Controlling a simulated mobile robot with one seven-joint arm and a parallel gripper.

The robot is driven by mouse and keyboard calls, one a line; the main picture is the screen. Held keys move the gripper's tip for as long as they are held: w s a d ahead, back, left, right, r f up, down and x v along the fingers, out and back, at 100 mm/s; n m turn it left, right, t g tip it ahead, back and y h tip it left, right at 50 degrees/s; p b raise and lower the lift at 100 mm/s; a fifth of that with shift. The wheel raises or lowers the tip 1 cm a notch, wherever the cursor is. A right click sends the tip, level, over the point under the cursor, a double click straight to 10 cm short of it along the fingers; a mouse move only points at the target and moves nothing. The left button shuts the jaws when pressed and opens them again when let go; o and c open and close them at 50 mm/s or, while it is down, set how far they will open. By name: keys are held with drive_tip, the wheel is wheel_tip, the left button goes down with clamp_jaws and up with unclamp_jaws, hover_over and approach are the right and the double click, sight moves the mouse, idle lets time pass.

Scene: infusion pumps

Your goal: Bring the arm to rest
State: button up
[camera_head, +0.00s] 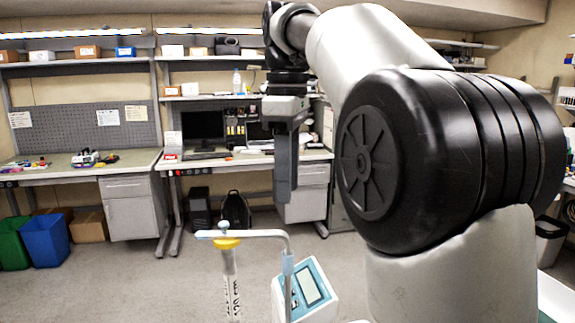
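My arm rises from the lower right, bends at the large black joint and reaches to the upper middle. My gripper (286,190) hangs from its end with the dark fingers pointing down. I see it from the side, so one finger covers the other and the gap between them is hidden. Nothing shows hanging below the fingertips. Below and nearer to me stands a white and teal infusion pump (313,288) with a small screen. The gripper appears apart from it.
A bent metal pole (262,233) stands beside the pump; a clear graduated tube with a yellow collar (228,243) hangs at its left end. Workbenches (135,160) with a monitor (203,127) line the back wall. Blue (45,240) and green bins stand left.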

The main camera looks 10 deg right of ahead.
drive_tip(key=shift+r, duration=0.55)
drive_tip(key=shift+s, duration=0.1)
